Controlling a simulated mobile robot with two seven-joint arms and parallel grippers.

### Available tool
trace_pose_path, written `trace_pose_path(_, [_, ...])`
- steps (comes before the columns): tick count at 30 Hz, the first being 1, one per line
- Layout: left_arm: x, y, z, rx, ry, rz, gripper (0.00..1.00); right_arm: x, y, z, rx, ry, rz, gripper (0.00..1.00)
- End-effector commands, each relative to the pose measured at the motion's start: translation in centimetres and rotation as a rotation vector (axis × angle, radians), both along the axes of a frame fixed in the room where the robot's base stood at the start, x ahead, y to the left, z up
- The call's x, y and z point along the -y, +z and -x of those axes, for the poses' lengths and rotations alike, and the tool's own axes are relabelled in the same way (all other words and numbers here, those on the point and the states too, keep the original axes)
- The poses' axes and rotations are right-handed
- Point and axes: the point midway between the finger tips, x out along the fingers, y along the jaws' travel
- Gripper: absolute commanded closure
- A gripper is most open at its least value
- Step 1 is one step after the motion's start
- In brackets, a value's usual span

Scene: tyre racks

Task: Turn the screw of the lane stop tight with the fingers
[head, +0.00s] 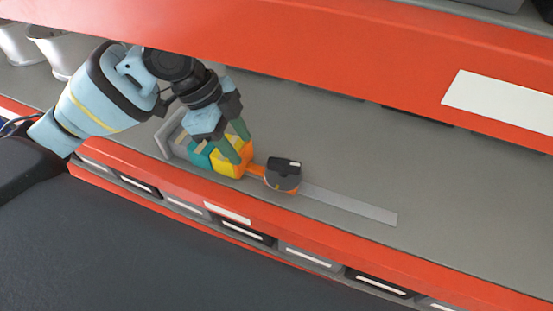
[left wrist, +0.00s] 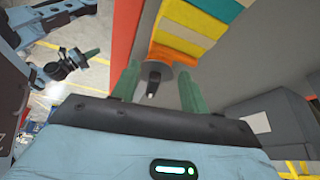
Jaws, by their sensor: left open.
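My left gripper (head: 240,149) comes in from the left over the shelf, with its green fingers open beside a striped yellow and teal block. In the left wrist view a small dark screw-like piece with a pale tip (left wrist: 152,79) shows between the open fingers, apparently untouched. It juts from a grey rounded part next to an orange piece (left wrist: 172,56). In the head view an orange and black body (head: 283,177), seemingly the lane stop, sits on a flat grey strip (head: 352,205); the screw is not clear there. My right gripper (left wrist: 82,58) shows small in the left wrist view, its opening unclear.
The striped block (head: 203,157) is close to my fingers. A red-orange front beam (head: 150,162) with label holders runs below the grey shelf, and another red beam (head: 330,62) crosses above. Metal cups (head: 60,50) stand at upper left. The shelf right of the strip is clear.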

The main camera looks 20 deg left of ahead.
Motion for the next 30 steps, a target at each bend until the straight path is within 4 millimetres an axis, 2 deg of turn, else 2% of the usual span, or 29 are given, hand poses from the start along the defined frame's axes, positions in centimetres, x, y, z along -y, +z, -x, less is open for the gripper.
trace_pose_path(3, [2.2,0.2,-0.3,0.003,-0.004,0.003,0.55,0.0,0.5,-0.4,0.012,-0.001,-0.001,1.0])
trace_pose_path(11, [6.6,0.2,-0.9,0.003,-0.003,0.002,0.55,0.0,1.2,-0.9,0.026,-0.002,-0.001,1.0])
trace_pose_path(15, [7.2,-2.3,-0.9,-0.006,0.001,-0.001,0.55,0.0,0.5,-0.4,0.013,-0.003,-0.002,1.0])
trace_pose_path(18, [7.6,-3.4,-1.0,-0.004,0.001,0.0,0.55,0.0,0.2,-0.2,0.006,-0.002,-0.001,1.0])
trace_pose_path(24, [8.1,-4.5,-1.1,-0.001,0.001,-0.001,0.55,0.0,0.1,-0.1,0.002,-0.003,-0.002,1.0])
trace_pose_path(30, [8.2,-4.7,-1.1,0.002,0.001,-0.001,0.55,0.0,0.1,-0.1,0.002,-0.003,-0.002,1.0])
